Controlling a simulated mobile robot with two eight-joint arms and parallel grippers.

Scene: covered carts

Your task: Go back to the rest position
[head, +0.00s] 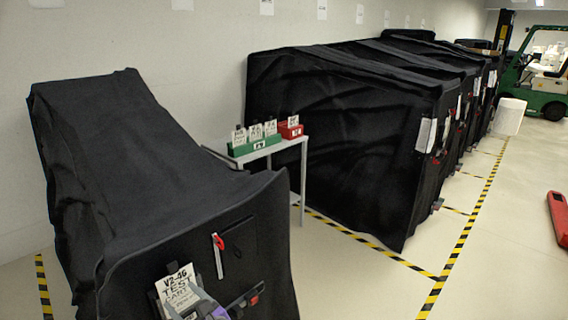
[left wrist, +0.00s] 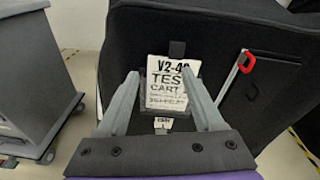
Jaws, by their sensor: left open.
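My left gripper (head: 192,298) shows at the bottom of the head view, in front of the near covered cart (head: 150,190). In the left wrist view its two grey fingers (left wrist: 165,88) stand apart, open. A white card (head: 176,280) marked "TEST CART" is on the front of the black cover. In the left wrist view the card (left wrist: 168,72) appears between and beyond the fingers; I cannot tell whether they touch it. Nothing is clearly gripped. My right gripper is in neither view.
A red-handled strap (head: 220,242) is on the cover right of the card. A grey side table (head: 285,146) holds green and red boxes with cards. More covered carts (head: 340,130) line the wall. A grey cabinet (left wrist: 35,80) is at left in the wrist view. Open floor (head: 510,230) is at right.

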